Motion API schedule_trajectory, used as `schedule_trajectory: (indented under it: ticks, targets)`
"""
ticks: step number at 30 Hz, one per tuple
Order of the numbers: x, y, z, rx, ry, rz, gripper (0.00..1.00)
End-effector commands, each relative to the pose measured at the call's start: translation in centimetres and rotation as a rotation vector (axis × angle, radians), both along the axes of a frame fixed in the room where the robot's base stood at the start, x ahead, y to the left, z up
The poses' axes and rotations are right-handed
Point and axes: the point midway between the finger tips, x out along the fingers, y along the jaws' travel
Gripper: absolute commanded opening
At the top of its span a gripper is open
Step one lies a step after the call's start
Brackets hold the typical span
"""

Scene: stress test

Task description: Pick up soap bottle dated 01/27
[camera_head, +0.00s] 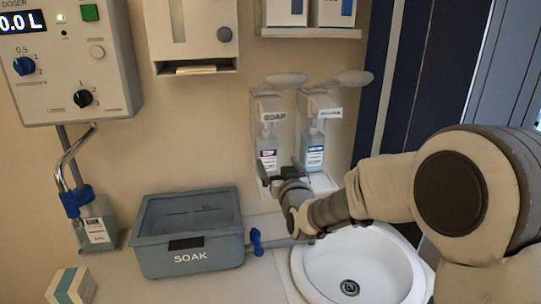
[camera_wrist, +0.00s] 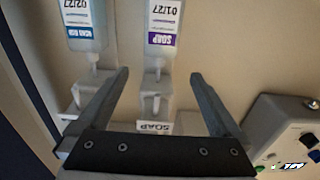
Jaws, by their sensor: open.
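The soap bottle (camera_head: 267,143) with a purple-banded label stands in the left wall dispenser marked SOAP. In the wrist view, seen upside down, this bottle (camera_wrist: 163,52) has a label reading SOAP and 01/27. My gripper (camera_head: 281,171) is open just in front of the dispensers, low by the soap bottle. In the wrist view my gripper (camera_wrist: 158,77) has its fingers spread, with the soap bottle's neck appearing between the tips; I cannot tell how deep they reach. Nothing is held. One finger hides part of the bottle's lower edge in the head view.
A second, blue-labelled bottle (camera_head: 313,155) dated 02/27 stands close on the right; it also shows in the wrist view (camera_wrist: 85,40). A SOAK tub (camera_head: 190,262), a white sink (camera_head: 312,284), a labelled bottle (camera_head: 97,232) and a small box (camera_head: 72,287) are nearby. A doser (camera_head: 75,60) hangs left.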

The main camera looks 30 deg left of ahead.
Motion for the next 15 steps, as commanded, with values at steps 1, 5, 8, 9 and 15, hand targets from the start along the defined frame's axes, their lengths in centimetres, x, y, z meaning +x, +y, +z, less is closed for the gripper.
schedule_trajectory:
  ticks: [1,5,8,9,15]
  targets:
    - [0.7,0.6,0.1,0.001,0.001,0.000,1.00]
    - [2.3,2.0,0.1,0.000,0.001,0.001,1.00]
    - [3.5,3.0,0.1,0.000,0.001,0.001,1.00]
    - [4.0,3.4,0.1,-0.001,0.002,0.001,1.00]
    - [6.1,5.2,0.0,-0.002,0.002,0.000,1.00]
